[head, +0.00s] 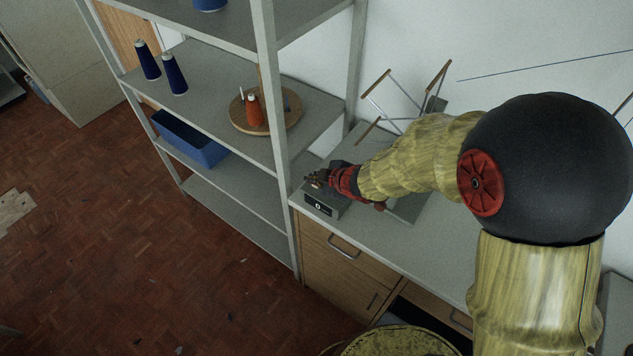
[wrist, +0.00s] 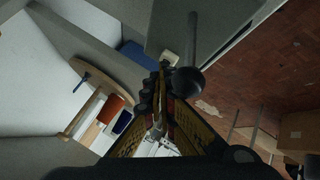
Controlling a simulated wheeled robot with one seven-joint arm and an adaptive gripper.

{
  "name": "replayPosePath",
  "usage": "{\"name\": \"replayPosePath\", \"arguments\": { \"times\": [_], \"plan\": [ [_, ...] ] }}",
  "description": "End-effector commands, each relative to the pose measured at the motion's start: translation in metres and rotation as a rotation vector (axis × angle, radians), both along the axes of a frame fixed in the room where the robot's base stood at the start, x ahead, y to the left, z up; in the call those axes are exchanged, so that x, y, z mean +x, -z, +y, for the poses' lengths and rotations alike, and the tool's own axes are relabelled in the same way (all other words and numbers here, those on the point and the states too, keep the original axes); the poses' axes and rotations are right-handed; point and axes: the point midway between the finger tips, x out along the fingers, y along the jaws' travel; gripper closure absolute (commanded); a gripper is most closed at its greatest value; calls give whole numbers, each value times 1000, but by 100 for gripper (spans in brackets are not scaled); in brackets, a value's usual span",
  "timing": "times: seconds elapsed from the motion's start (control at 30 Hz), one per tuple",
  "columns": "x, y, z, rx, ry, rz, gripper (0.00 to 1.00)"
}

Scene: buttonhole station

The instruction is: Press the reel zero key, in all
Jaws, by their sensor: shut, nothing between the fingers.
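A small dark counter box (head: 320,207) sits at the left end of the grey worktop, below the wooden-armed reel (head: 400,95). Its front display appears to read 0. My gripper (head: 314,180) is shut and empty, with its fingertips over the top of the box. The arm and gripper hide most of the box top, so I cannot make out the reel zero key or whether the fingertips touch it. In the wrist view my gripper (wrist: 160,90) is seen along its fingers, near a dark round knob on a rod (wrist: 186,82).
A grey shelf unit (head: 268,90) stands left of the worktop, its front post close to my gripper. The floor at left is mostly clear.

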Motion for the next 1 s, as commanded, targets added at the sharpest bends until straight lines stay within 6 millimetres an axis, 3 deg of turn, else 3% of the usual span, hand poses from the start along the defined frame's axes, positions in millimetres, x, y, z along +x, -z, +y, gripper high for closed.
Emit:
{"name": "replayPosePath", "arguments": {
  "times": [1.0],
  "plan": [
    [0, -27, 0, 0, 0, 0, 100]
  ]
}}
